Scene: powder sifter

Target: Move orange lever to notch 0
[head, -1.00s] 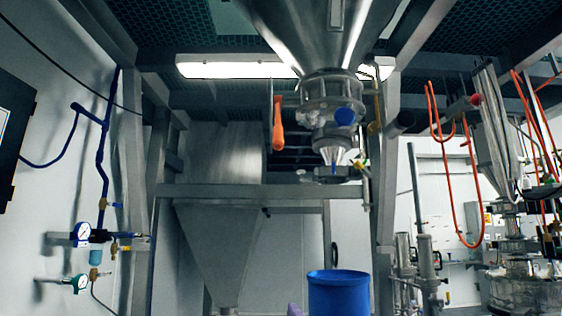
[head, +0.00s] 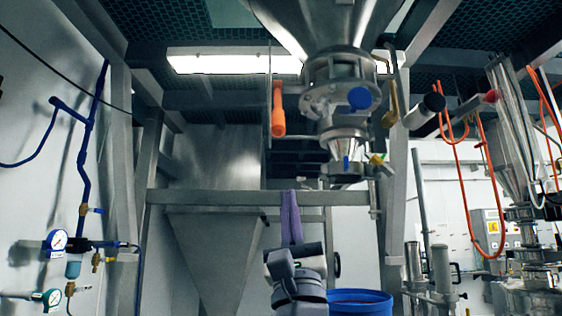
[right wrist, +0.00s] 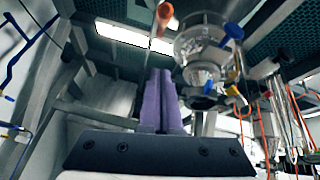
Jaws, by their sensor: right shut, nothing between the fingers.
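The orange lever (head: 278,108) hangs nearly upright on a thin rod, left of the steel valve body (head: 335,90) under the hopper. It also shows at the top of the right wrist view (right wrist: 165,16). My right gripper (head: 290,194) has purple fingers that point up. It is shut and empty, below the lever and apart from it in the picture. In the right wrist view its fingers (right wrist: 161,74) lie together, with the lever beyond their tips. I cannot read any notch marks. My left gripper is not in view.
The hopper (head: 330,25) and steel frame beams surround the lever. A blue drum (head: 360,300) stands below. A pressure gauge (head: 57,240) and blue pipes line the left wall. Orange hoses (head: 468,190) hang at right. Open air shows between gripper and lever.

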